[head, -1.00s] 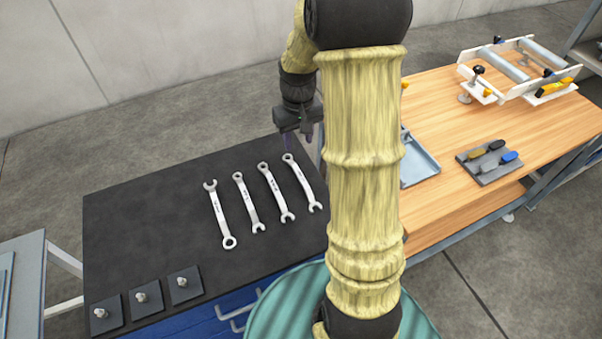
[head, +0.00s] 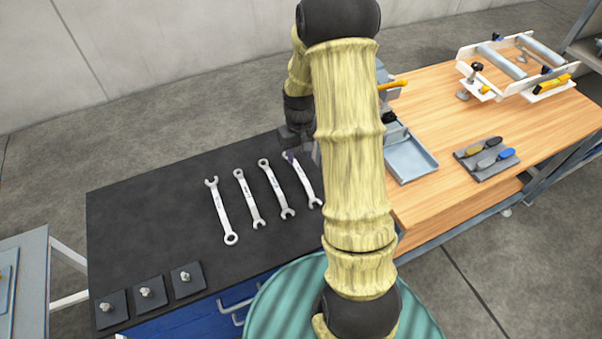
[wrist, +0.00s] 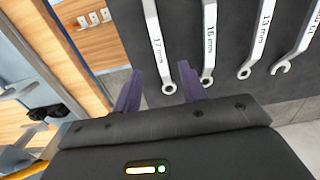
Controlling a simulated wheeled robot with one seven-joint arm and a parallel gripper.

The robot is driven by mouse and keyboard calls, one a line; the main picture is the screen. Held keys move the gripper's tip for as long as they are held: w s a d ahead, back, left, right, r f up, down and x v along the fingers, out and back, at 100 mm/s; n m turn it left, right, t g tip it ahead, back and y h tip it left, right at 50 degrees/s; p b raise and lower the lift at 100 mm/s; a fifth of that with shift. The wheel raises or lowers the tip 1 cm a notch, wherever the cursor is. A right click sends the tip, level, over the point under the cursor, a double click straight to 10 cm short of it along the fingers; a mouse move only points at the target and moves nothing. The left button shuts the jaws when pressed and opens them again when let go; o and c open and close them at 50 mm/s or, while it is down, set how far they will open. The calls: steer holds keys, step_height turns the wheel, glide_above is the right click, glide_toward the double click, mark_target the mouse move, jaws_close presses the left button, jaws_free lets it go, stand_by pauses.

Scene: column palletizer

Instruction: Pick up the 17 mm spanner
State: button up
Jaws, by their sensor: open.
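The 17 mm spanner (head: 303,181) is the rightmost of the silver spanners on the black mat in the head view. In the wrist view its "17 mm" label reads on the shank (wrist: 155,40), with its ring end towards my gripper. My gripper (wrist: 160,76) is open and empty. Its two purple fingers point towards the spanner, with the ring end showing between them, closer to the right finger. In the head view my gripper (head: 291,155) is at the spanner's far end, which it partly hides. I cannot tell its height above the mat.
The 16 mm spanner (wrist: 208,42) lies close beside it, then the 13 mm spanner (wrist: 258,42) and another one (wrist: 299,40) turned the other way. Black plates with pegs (head: 146,292) sit at the near left. A wooden bench (head: 440,110) with a grey tray (head: 410,160) stands right.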

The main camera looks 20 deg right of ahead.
glide_above(301, 172)
steer(key=shift+f+p, duration=0.35)
steer(key=shift+f, duration=1.75)
steer(key=shift+a+f+p, duration=0.1)
steer(key=shift+f+p, duration=0.95)
steer(key=shift+f, duration=1.55)
jaws_close()
